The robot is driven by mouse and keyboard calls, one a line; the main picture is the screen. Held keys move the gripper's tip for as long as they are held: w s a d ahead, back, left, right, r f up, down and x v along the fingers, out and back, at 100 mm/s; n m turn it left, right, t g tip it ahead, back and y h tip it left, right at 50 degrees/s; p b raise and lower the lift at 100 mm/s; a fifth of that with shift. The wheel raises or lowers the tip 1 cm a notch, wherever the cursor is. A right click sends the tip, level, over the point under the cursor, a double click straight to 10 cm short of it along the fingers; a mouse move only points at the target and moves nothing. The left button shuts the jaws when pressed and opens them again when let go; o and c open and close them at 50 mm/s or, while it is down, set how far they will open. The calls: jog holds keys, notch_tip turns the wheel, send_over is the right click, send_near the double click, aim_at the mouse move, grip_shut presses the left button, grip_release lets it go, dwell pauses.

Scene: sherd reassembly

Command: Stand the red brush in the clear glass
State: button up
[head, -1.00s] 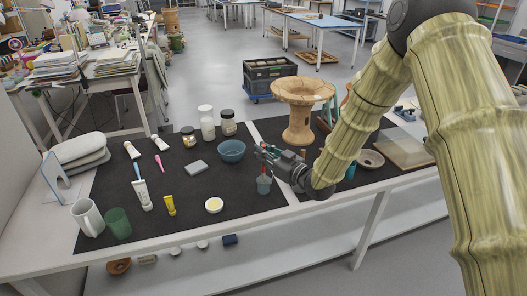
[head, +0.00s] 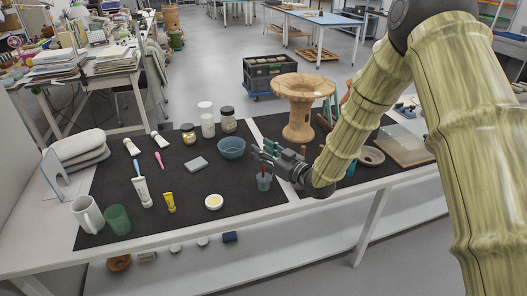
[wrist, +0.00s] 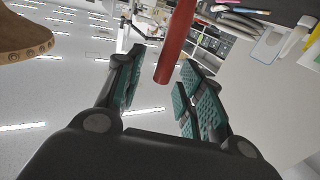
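The clear glass (head: 263,184) stands on the dark mat near the table's front edge, just below my gripper (head: 268,156). In the wrist view, the red brush (wrist: 175,42) is a red handle running from the top edge down between my two fingers. My gripper, also in the wrist view (wrist: 163,88), is open, with gaps on both sides of the handle. The brush's other end is outside the wrist view. In the head view the fingers largely hide the brush, so how it sits in the glass is hard to see.
A blue bowl (head: 231,148) stands behind the glass, and a white-rimmed dish with yellow content (head: 214,202) lies left of it. A large wooden spool-shaped stand (head: 298,112) rises behind my gripper. The mat between the yellow tube (head: 170,202) and dish is clear.

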jog(key=v, duration=1.2)
dwell(0.6)
jog(key=s+d+f+m+g+h, duration=0.25)
jog(key=s+f, duration=0.25)
jog(key=f, duration=0.3)
jog(key=s+d+f+m+g+h+p, duration=0.1)
jog(key=s+d+f+h, duration=0.2)
jog(key=f, duration=0.5)
jog(key=s+d+f+m+g+h, duration=0.1)
jog(key=s+f+m+h, duration=0.1)
jog(key=s+f, duration=0.5)
jog(key=s+d+f+m+g+h, duration=0.1)
jog(key=s+f, duration=0.3)
jog(key=s, duration=0.5)
jog(key=s+d+f+m+g+h+p, duration=0.1)
jog(key=s+d+f+g+h, duration=0.1)
jog(key=s, duration=0.7)
jog(key=s+d+f+m+g+h, duration=0.2)
jog(key=s+d+f+g, duration=0.2)
jog(key=s, duration=0.6)
jog(key=shift+d+f+g+p, duration=0.3)
jog(key=shift+f+g, duration=0.35)
jog(key=shift+f, duration=0.15)
